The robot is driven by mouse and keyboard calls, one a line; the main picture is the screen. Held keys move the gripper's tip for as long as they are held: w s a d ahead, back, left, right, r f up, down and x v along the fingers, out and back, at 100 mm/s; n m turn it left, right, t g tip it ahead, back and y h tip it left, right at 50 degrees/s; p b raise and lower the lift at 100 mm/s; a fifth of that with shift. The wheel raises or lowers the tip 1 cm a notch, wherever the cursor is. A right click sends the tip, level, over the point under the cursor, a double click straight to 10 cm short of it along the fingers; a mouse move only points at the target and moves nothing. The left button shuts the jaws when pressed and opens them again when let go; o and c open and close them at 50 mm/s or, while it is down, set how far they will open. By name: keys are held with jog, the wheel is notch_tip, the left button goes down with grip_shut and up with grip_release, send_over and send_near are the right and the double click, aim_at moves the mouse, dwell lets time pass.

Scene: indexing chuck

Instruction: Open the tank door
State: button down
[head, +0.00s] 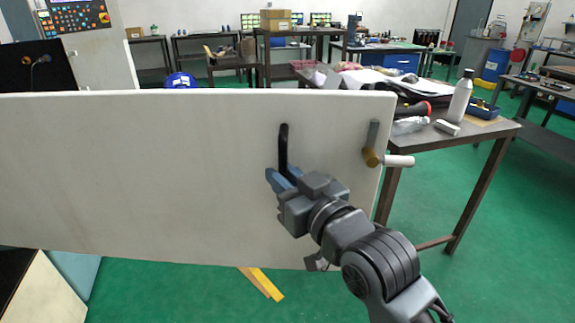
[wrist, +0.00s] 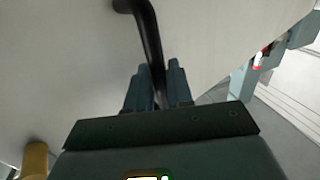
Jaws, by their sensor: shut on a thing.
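The tank door (head: 130,175) is a wide, pale panel that stands across the head view. A black bar handle (head: 283,145) is fixed upright near its right side, and it also shows in the wrist view (wrist: 149,40). My gripper (head: 280,177) is at the lower part of the handle, with its fingers on both sides of the bar. In the wrist view my gripper (wrist: 158,88) is shut on the handle. A latch with a grey bar, a brass hub (head: 371,157) and a white grip (head: 398,161) sits near the door's right edge. The handle's lower end is hidden.
A workbench (head: 490,131) with a white bottle (head: 461,96) and other items stands behind the door's right edge. More benches line the back wall. Yellow strips (head: 266,284) lie on the green floor below the door. Open floor (head: 500,240) shows at the right.

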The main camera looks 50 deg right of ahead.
jog(key=shift+w+a, duration=0.1)
jog(key=shift+a, duration=0.25)
jog(key=c, duration=1.2)
grip_release()
jog(key=shift+o, duration=0.2)
jog(key=shift+d, duration=0.1)
jog(key=p+v, duration=0.2)
jog(key=v, duration=0.5)
jog(key=shift+s, duration=0.35)
jog(key=shift+f, duration=0.1)
jog(key=s+a+f+n+g+y, duration=0.1)
jog(key=s+a+f, duration=0.3)
jog(key=s, duration=0.7)
jog(key=s+a+f+n+g+y, duration=0.1)
jog(key=s+a+f+y, duration=0.3)
jog(key=s, duration=0.7)
jog(key=shift+a+f+n, duration=0.25)
jog(key=shift+a+n, duration=0.45)
jog(key=shift+a, duration=0.15)
